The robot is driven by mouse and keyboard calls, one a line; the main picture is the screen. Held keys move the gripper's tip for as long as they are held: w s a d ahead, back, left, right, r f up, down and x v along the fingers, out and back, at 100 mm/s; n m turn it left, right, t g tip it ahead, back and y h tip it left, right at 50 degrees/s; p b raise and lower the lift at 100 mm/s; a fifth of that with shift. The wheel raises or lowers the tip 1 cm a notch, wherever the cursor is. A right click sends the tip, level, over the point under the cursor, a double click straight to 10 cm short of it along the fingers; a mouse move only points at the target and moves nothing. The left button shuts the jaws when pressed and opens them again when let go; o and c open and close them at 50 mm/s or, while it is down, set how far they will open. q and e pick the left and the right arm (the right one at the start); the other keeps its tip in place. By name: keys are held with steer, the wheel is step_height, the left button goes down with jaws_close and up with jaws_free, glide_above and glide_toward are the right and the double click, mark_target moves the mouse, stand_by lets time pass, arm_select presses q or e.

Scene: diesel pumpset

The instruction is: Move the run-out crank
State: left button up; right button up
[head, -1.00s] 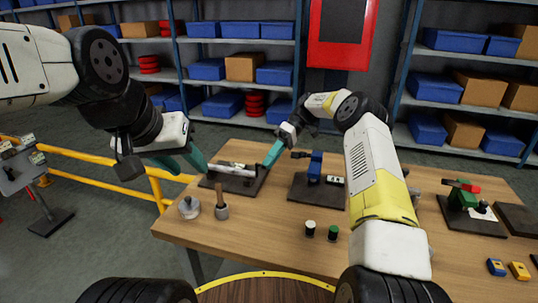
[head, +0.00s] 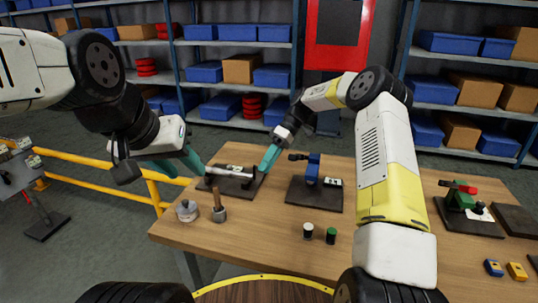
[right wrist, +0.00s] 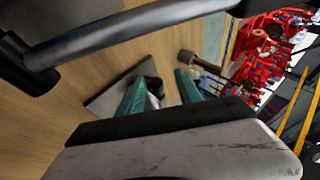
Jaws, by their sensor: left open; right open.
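A grey metal bar with a bend near its right end, which looks like the run-out crank (head: 232,173), sits on a dark base plate (head: 240,190) at the left of the wooden table in the head view. My right gripper (head: 266,164) is open, its teal fingers pointing down by the bar's right end; contact cannot be told. In the right wrist view, its two fingers (right wrist: 161,88) are spread, with a dark plate and a small dark and white part beyond them. My left gripper (head: 190,165) is open at the left end of the plate, apart from my right one.
A blue fixture (head: 313,168) stands right of the crank. Small white-topped (head: 308,231) and green-topped (head: 331,235) cylinders stand in front. A yellow rail (head: 100,168) runs left.

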steer(key=s+a+f+n+t+h, duration=0.1)
steer(key=s+a+n+t+h, duration=0.15)
steer(key=s+t, duration=0.4)
steer(key=d+r+t, duration=0.1)
steer(key=d+r, duration=0.2)
steer(key=r, duration=0.3)
steer(key=shift+w+d+r+m, duration=0.2)
steer(key=shift+d+r+m, duration=0.1)
steer(key=shift+m, duration=0.05)
steer(key=shift+t, duration=0.25)
